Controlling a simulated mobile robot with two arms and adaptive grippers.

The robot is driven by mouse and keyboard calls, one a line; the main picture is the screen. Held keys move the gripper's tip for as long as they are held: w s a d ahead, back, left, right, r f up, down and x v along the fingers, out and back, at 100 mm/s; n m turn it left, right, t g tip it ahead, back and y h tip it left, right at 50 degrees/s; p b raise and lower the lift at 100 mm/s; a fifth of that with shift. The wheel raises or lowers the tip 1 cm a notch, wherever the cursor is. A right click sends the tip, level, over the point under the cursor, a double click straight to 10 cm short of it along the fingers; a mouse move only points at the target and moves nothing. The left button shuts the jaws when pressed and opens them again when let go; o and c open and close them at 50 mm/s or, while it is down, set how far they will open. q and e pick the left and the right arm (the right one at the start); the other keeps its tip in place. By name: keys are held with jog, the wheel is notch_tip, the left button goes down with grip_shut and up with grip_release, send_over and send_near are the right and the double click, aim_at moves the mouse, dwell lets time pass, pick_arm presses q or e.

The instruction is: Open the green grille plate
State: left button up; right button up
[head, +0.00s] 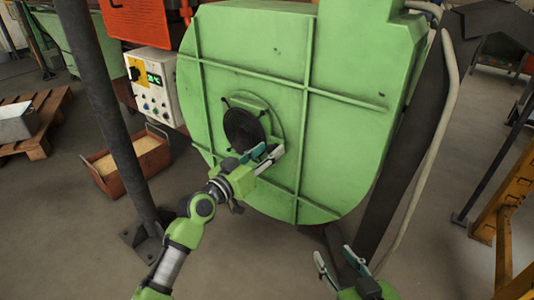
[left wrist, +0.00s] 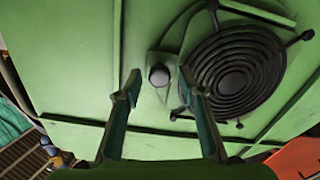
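The green grille plate (head: 258,103) is on the front of the big green furnace housing, around a round black ringed grille (head: 242,129). In the left wrist view the black grille (left wrist: 238,78) is at the upper right. A small round grey knob (left wrist: 159,75) stands beside it and appears between my left fingertips. My left gripper (head: 265,154) is open in front of the plate's lower right part and hides some of it. Whether its fingers touch the knob cannot be told. My right gripper (head: 336,258) is open and empty, low in front of the housing.
A control box (head: 153,88) with a green display stands left of the green housing (head: 345,150). A dark post (head: 108,110) rises at left, near a brown bin (head: 130,162). A yellow frame (head: 503,200) is at right. The floor between is clear.

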pick_arm(q)
grip_shut()
jog(key=shift+d, duration=0.1)
